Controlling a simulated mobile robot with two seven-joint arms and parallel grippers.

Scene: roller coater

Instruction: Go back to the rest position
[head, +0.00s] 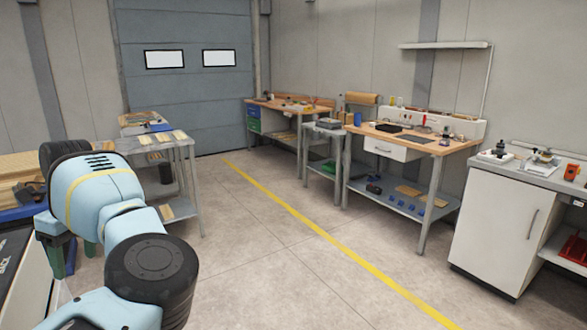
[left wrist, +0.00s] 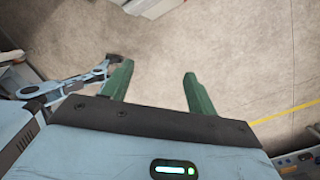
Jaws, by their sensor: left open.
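My left arm comes in at the lower left of the head view. My left gripper (head: 64,262) shows there only in part, behind the forearm, with its green fingers pointing down. In the left wrist view the two green fingers of my left gripper (left wrist: 158,82) stand wide apart. Nothing is between them, and bare floor lies beyond. A thin light-blue linkage of my own body shows at the left of that view. My right gripper is in neither view.
A metal table (head: 185,141) stands close beyond my left arm. Workbenches (head: 455,149) line the back and right, with a white cabinet (head: 492,230) at the right. The concrete floor (head: 270,270) with its yellow line (head: 318,229) is clear in the middle.

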